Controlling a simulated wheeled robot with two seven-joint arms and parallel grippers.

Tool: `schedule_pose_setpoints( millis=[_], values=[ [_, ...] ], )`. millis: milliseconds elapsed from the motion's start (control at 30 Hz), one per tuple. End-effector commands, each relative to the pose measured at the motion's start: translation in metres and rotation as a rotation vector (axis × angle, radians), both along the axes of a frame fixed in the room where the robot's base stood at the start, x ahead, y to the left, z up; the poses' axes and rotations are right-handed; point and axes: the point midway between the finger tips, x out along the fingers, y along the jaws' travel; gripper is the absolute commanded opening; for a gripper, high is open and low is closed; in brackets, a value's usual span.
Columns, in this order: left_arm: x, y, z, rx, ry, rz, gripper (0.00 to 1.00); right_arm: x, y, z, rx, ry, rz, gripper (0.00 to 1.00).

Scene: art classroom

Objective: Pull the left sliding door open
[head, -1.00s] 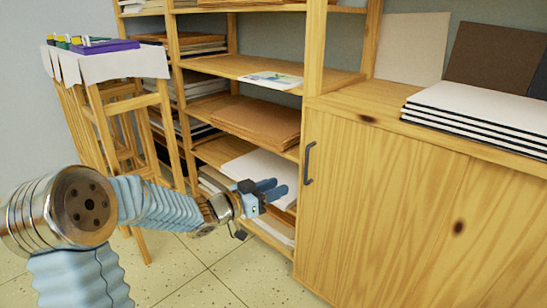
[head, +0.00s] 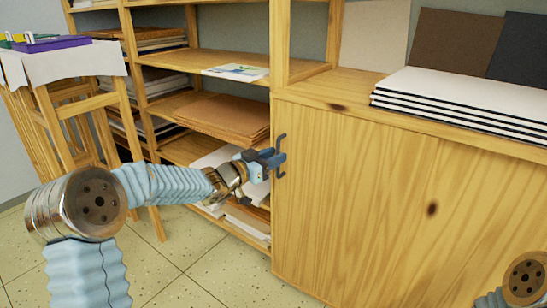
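The left sliding door (head: 345,200) is a light wooden panel on the low cabinet, at the right of the head view. Its dark upright handle (head: 281,143) is near the door's left edge. My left gripper (head: 277,159) is at the handle, with its blue-grey fingers overlapping the handle's middle. The fingers hide part of the handle, and whether they press on it is too small to tell. My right gripper is out of view; only a part of my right arm shows at the bottom right corner.
Open shelves (head: 225,62) with boards and paper stand left of the door. White canvases (head: 450,108) lie on the cabinet top. The tiled floor in front is clear.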

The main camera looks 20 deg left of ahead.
Motion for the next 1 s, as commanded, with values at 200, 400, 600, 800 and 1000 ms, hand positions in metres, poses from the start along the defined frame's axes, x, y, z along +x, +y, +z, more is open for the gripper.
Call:
schedule_pose_setpoints(
  millis=[200, 400, 600, 800, 1000],
  values=[
    [0.0044, -0.0027, -0.0002, 0.001, 0.001, 0.001, 0.38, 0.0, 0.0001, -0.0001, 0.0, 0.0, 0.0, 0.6],
    [0.0042, -0.0025, -0.0003, 0.001, 0.001, 0.0, 0.27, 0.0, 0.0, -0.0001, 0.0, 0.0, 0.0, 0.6],
    [0.004, -0.0024, -0.0003, 0.001, 0.001, 0.0, 0.0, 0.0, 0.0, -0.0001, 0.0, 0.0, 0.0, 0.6],
    [0.0039, -0.0024, -0.0003, 0.001, 0.001, 0.0, 0.0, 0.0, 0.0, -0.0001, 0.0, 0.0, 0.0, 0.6],
    [0.0031, -0.0046, -0.0014, 0.0, 0.001, 0.0, 0.0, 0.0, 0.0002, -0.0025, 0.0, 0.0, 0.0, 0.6]
  ],
)
